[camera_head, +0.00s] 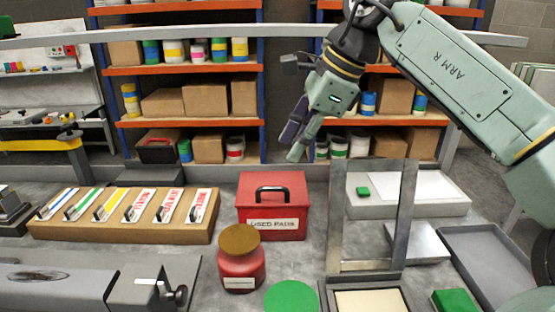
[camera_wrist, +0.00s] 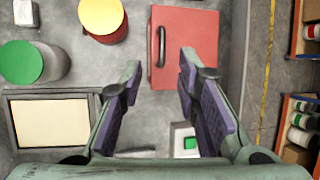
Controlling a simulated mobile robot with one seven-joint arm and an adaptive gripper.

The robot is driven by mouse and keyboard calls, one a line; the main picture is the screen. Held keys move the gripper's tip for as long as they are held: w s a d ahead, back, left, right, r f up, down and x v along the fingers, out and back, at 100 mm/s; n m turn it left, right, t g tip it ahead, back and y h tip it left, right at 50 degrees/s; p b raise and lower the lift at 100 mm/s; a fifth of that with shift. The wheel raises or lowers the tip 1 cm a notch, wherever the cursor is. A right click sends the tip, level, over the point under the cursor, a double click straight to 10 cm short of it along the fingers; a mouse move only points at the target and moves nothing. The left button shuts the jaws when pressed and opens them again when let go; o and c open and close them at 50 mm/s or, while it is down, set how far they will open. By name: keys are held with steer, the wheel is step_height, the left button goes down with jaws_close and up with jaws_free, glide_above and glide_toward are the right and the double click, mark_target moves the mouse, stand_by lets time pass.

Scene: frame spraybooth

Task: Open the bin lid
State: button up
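The red bin (camera_head: 290,222) labelled USED PADS stands in the middle of the grey bench. Its red lid (camera_head: 292,184) is closed, with a black handle (camera_head: 272,190) on it. In the wrist view the lid (camera_wrist: 192,38) lies beyond the fingertips and the handle (camera_wrist: 162,46) runs along its left part. My gripper (camera_head: 293,146) hangs above and behind the bin, tilted downward and apart from it. In the wrist view my gripper (camera_wrist: 160,65) is open, its two fingers wide apart with nothing between them.
A red pot with a brown top (camera_head: 239,240) stands just in front of the bin. A metal frame (camera_head: 336,220) stands upright to its right. A white tray (camera_head: 440,196) lies right. Shelves (camera_head: 185,68) stand behind.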

mark_target(279, 190)
steer(key=x, duration=0.3)
steer(key=p+x, duration=0.1)
steer(key=x, duration=0.3)
steer(key=d+p+x, duration=0.1)
steer(key=x, duration=0.2)
steer(key=shift+w+a+f, duration=0.1)
steer(key=shift+w+f, duration=0.05)
steer(key=shift+f, duration=0.2)
jaws_close()
stand_by(0.5)
